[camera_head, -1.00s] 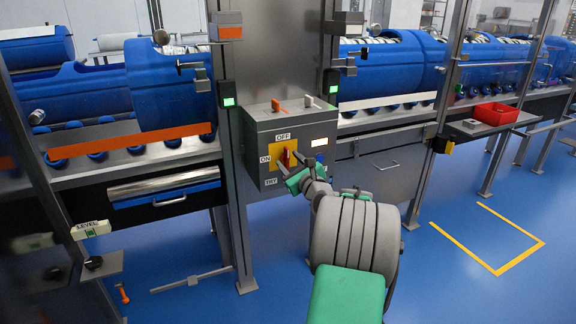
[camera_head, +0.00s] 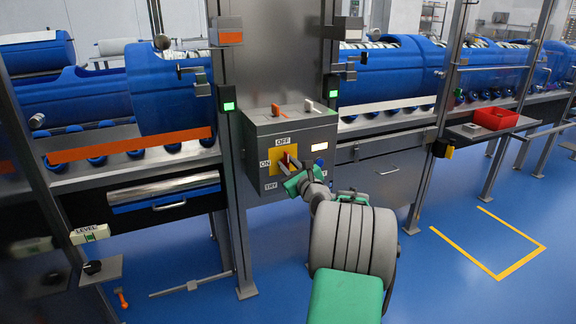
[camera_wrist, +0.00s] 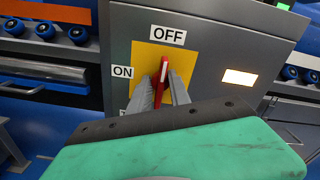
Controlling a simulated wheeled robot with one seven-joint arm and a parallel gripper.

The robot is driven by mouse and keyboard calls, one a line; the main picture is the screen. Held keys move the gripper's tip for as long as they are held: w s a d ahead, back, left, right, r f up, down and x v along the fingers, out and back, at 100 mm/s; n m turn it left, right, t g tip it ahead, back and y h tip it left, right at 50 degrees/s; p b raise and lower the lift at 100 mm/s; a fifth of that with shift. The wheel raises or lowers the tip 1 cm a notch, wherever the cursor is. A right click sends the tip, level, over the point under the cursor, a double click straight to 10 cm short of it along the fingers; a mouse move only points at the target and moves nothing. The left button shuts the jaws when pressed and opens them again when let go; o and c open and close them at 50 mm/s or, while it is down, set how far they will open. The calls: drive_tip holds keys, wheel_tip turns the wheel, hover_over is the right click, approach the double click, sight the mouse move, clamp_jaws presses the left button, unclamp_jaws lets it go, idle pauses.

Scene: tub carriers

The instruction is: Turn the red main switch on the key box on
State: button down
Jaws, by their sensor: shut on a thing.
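The key box (camera_head: 258,140) is a grey metal box on the post in the middle of the head view. On its front is a yellow plate (camera_head: 275,157) with labels OFF at the top, ON at the left and TRY below. The red main switch (camera_wrist: 164,76) sits on the yellow plate in the wrist view. Its white-marked tip points up, toward OFF, with a slight tilt. My gripper (camera_wrist: 165,92) is shut on the red switch, one finger on each side. It hides the lower part of the switch and most of the TRY label.
An orange key (camera_head: 277,110) and a white key (camera_head: 308,105) stand on the box top. A lit panel (camera_head: 319,146) and a blue button are right of the switch. Blue tubs (camera_head: 390,75) line the racks behind. A red bin (camera_head: 494,115) is at the right.

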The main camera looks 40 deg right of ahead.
drive_tip(key=shift+n, duration=0.4)
drive_tip(key=n, duration=0.3)
drive_tip(key=shift+n, duration=0.3)
drive_tip(key=n, duration=0.2)
drive_tip(key=n+b, duration=0.1)
drive_tip(key=n, duration=0.1)
drive_tip(key=shift+a+f+n, duration=0.1)
drive_tip(key=shift+f+n, duration=0.1)
drive_tip(key=shift+n, duration=0.1)
drive_tip(key=n+b, duration=0.2)
drive_tip(key=n, duration=0.3)
drive_tip(key=shift+f+b, duration=0.15)
drive_tip(key=shift+b, duration=0.15)
drive_tip(key=shift+n+b, duration=1.05)
drive_tip(key=shift+n, duration=0.95)
drive_tip(key=c, duration=1.2)
unclamp_jaws()
